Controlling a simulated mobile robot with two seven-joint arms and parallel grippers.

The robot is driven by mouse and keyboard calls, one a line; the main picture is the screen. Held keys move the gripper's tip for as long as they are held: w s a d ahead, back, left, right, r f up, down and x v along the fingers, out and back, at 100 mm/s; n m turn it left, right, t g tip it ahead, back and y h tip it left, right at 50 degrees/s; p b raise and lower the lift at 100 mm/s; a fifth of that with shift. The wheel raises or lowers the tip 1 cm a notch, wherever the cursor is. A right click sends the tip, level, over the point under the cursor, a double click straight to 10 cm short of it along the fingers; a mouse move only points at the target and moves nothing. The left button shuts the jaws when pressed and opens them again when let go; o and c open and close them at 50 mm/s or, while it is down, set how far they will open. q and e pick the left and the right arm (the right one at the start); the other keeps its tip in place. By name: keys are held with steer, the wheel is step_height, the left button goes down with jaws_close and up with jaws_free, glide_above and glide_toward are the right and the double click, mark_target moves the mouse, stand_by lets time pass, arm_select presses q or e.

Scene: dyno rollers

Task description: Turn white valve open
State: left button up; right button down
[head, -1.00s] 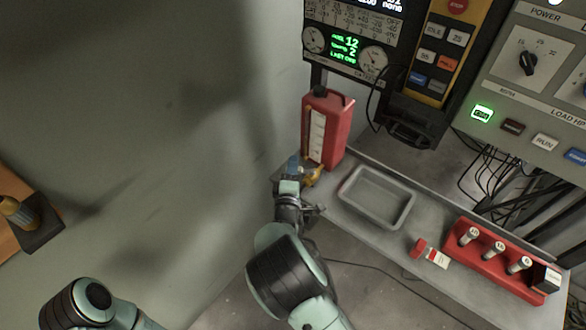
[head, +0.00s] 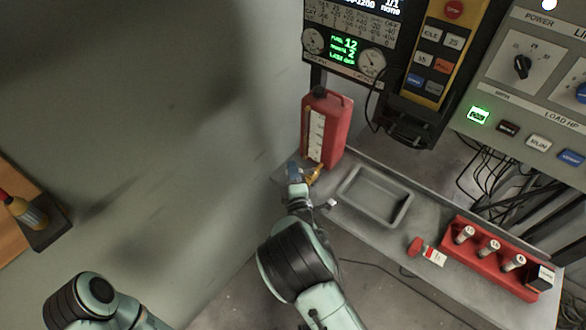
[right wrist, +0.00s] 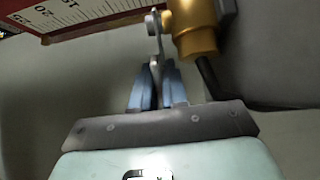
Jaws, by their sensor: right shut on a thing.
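A brass valve body (head: 314,175) sits low at the foot of the red canister (head: 336,130) in the head view. In the right wrist view the brass body (right wrist: 193,30) is close, with a thin pale grey-white lever (right wrist: 154,28) beside it, which I take for the white valve's handle. My right gripper (right wrist: 156,78) is shut on this lever, its blue fingers on either side. In the head view the same gripper (head: 294,173) is at the valve, and the lever is hidden there. My left gripper is out of view.
A grey tray (head: 347,204) lies on the bench just right of the valve. A red rack (head: 487,267) with several cylinders stands further right, near a small red-and-white item (head: 428,252). Control panels (head: 530,95) hang above. A plain wall is at left.

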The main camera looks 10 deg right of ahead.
steer(key=c, duration=1.2)
jaws_free()
steer(key=shift+c, duration=0.2)
steer(key=shift+s, duration=0.1)
steer(key=s+a, duration=0.1)
steer(key=s, duration=1.2)
steer(key=shift+a+p, duration=0.2)
steer(key=shift+p, duration=0.25)
